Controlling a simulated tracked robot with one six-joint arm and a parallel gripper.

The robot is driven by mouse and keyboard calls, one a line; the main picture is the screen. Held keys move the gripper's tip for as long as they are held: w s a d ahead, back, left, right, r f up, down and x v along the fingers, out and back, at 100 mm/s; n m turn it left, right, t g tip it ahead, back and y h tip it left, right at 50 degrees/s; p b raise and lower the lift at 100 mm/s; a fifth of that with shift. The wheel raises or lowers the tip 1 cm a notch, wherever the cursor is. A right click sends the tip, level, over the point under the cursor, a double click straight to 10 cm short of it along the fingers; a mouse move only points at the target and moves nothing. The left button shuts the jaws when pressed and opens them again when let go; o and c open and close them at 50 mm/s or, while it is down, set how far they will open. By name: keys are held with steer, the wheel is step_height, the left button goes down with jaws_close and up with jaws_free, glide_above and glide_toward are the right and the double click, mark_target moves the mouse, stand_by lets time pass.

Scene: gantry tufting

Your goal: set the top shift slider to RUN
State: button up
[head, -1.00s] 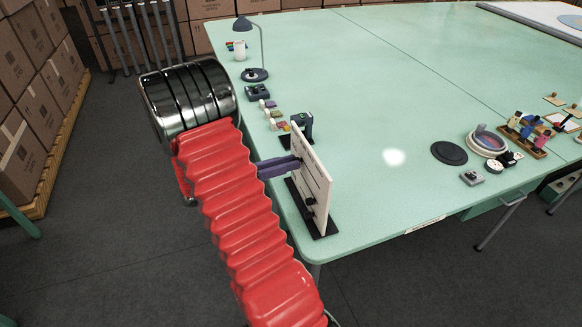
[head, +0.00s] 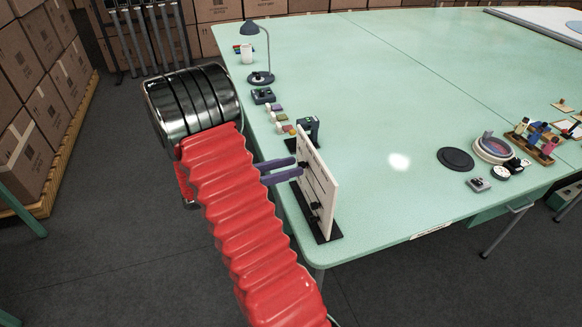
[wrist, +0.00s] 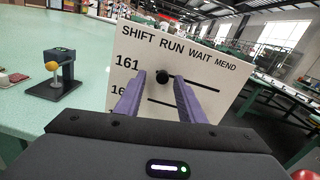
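The white slider board (wrist: 210,62) stands upright in front of my gripper, headed SHIFT, RUN, WAIT, MEND. It also shows nearly edge-on in the head view (head: 321,185). The top shift slider (wrist: 162,76) is a round black knob in the row marked 161, roughly below RUN. My gripper (wrist: 160,82) has its two purple fingers apart, one on each side of the knob, with gaps visible. The fingers also show in the head view (head: 281,169), reaching to the board face. The lower row is partly hidden by the fingers.
A small dark device with a yellow knob (wrist: 52,66) stands left of the board. The lamp (head: 258,55) and small blocks (head: 280,116) are farther back along the table's left edge.

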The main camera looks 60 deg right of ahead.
steer(key=v, duration=1.2)
steer(key=shift+w+a, duration=0.2)
steer(key=shift+a, duration=0.05)
steer(key=shift+f, duration=0.1)
steer(key=s+a+f+m+y, duration=0.3)
steer(key=s+f+m+y, duration=0.1)
steer(key=f, duration=0.3)
steer(key=s+a+r+m+t+y, duration=0.1)
steer(key=s+a+m+t+y, duration=0.3)
steer(key=a, duration=0.5)
steer(key=s+a+r+m+t+y, duration=0.2)
steer(key=a+r+m+t+y, duration=0.3)
steer(key=a+r+t, duration=0.6)
steer(key=shift+a+r+t+y, duration=0.3)
steer(key=shift+a+r+y, duration=0.7)
steer(key=shift+a+r, duration=1.8)
